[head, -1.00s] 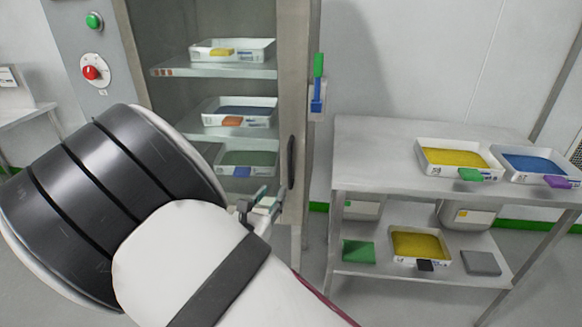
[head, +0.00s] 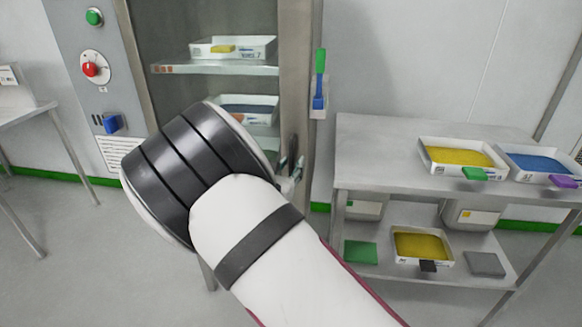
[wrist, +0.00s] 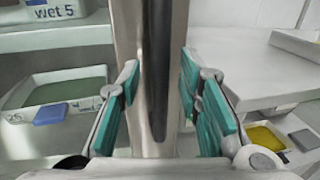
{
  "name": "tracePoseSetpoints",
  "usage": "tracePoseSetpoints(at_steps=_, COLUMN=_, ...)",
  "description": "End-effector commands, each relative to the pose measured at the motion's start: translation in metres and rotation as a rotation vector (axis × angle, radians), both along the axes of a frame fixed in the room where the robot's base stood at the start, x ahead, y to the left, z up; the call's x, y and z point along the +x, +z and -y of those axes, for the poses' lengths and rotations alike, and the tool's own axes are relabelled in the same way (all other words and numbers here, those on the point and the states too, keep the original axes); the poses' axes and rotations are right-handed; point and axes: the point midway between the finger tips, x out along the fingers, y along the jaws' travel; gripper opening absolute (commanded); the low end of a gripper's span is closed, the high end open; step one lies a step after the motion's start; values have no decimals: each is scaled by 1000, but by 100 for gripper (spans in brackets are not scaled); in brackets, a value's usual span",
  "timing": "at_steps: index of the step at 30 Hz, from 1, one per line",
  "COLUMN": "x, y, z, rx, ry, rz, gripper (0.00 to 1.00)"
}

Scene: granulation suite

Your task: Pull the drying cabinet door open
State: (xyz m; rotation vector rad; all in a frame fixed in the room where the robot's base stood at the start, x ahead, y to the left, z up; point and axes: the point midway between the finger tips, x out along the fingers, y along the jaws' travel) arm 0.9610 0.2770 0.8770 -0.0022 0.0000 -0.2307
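The drying cabinet (head: 295,60) stands at the back with a glass front, and its shelves with trays show behind the glass. Its door handle is a dark vertical bar (wrist: 158,70), seen in the wrist view on the steel door frame (wrist: 130,40). My gripper (wrist: 160,100) is open, its teal-padded fingers on either side of the handle, with visible gaps to both. The door looks closed.
A steel table (head: 375,150) with yellow and blue trays stands to the right of the cabinet, with more items on its lower shelf. A green-and-blue tool (head: 319,80) hangs beside the cabinet. A control panel (head: 90,60) is at the left.

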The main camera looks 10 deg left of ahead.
Motion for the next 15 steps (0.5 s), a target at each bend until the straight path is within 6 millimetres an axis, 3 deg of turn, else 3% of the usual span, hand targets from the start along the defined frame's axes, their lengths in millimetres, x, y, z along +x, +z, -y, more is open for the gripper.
tracePoseSetpoints(at_steps=5, x=0, y=0, z=0, rx=0, ry=0, rz=0, gripper=32)
tracePoseSetpoints(at_steps=9, x=0, y=0, z=0, rx=0, ry=0, rz=0, gripper=0)
tracePoseSetpoints(at_steps=15, x=0, y=0, z=0, rx=0, ry=0, rz=0, gripper=0)
